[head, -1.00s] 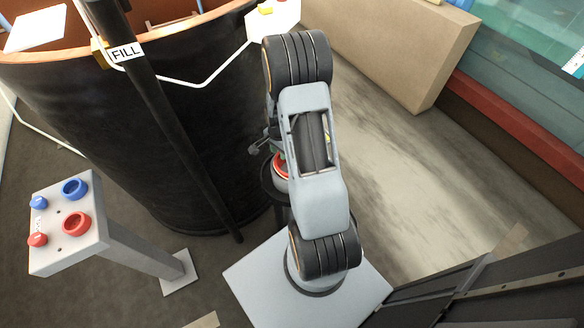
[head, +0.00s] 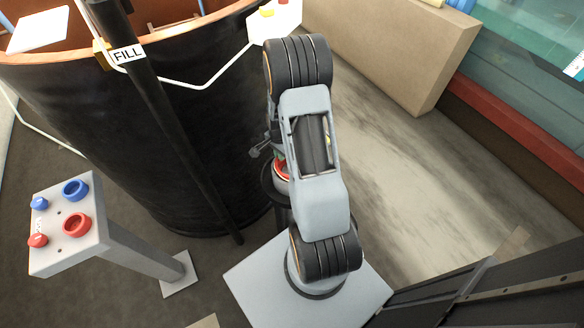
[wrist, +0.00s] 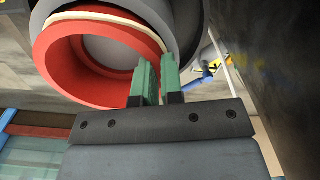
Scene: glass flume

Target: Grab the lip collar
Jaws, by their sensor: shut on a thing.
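The lip collar (wrist: 95,75) is a thick red ring with a cream band, seated at the mouth of a dark grey round part (wrist: 190,22) in the wrist view. My gripper (wrist: 158,66) has two green fingers closed on the collar's wall at its near right edge. The left finger overlaps the ring's opening and the right one lies at its outer side. The wall between the fingertips is mostly hidden. In the head view the red collar (head: 281,172) shows as a small piece beside my arm, which covers most of it.
A large black tank (head: 150,130) with a FILL label stands left of my arm. A pedestal with red and blue buttons (head: 65,225) stands front left.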

